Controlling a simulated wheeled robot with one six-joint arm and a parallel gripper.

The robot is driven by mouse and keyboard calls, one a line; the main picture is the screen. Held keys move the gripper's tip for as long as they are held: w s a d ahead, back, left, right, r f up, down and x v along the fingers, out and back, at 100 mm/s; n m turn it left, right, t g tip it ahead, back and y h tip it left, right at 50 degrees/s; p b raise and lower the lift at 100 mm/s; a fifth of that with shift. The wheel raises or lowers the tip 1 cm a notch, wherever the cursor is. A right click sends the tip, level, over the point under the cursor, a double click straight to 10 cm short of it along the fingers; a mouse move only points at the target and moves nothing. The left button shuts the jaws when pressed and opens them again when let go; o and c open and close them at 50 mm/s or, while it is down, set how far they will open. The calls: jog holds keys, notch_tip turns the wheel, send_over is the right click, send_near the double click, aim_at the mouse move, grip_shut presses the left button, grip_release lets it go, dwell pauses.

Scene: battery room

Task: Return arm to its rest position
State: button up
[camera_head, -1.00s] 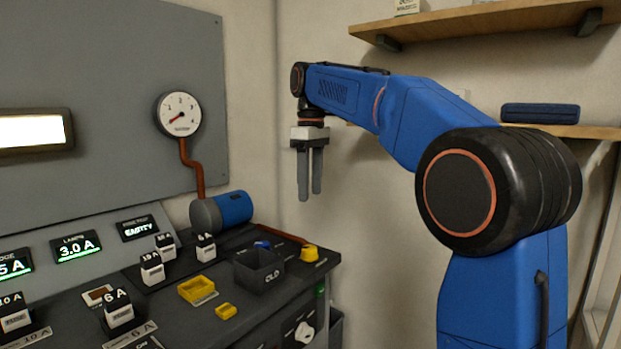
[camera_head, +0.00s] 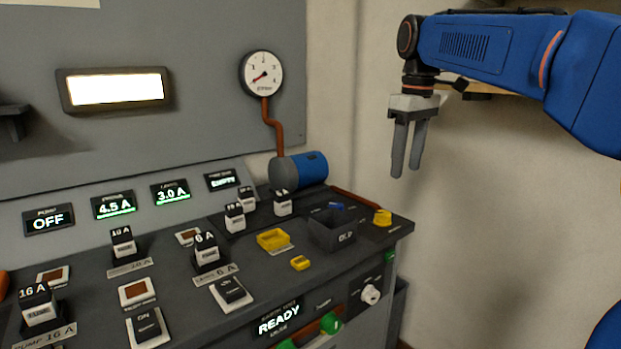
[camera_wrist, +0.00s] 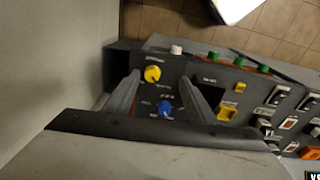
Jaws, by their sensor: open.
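My gripper (camera_head: 408,150) hangs at the upper right in the head view, fingers pointing down, with a gap between them. It is empty and held in the air above and beyond the right end of the control bench. My blue arm reaches in from the right edge. In the wrist view my gripper (camera_wrist: 165,92) shows both fingers apart, with a yellow knob (camera_wrist: 153,74) and a blue piece (camera_wrist: 165,107) on the bench seen below between them.
The bench (camera_head: 370,245) carries several fuses, a yellow tray (camera_head: 273,239), a small yellow block (camera_head: 300,263) and a dark OLD bin (camera_head: 333,232). A blue cylinder (camera_head: 308,168) and a gauge (camera_head: 262,73) stand behind. The space right of the bench, before the wall, is clear.

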jog(key=s+d+f+m+t, duration=0.2)
jog(key=s+f+m, duration=0.2)
jog(key=s+f, duration=1)
jog(key=s+d+f+m+t, duration=0.2)
jog(key=s+d+f+m, duration=0.1)
jog(key=s+f, duration=1.1)
jog(key=shift+f+m, duration=0.4)
jog(key=shift+f, duration=0.05)
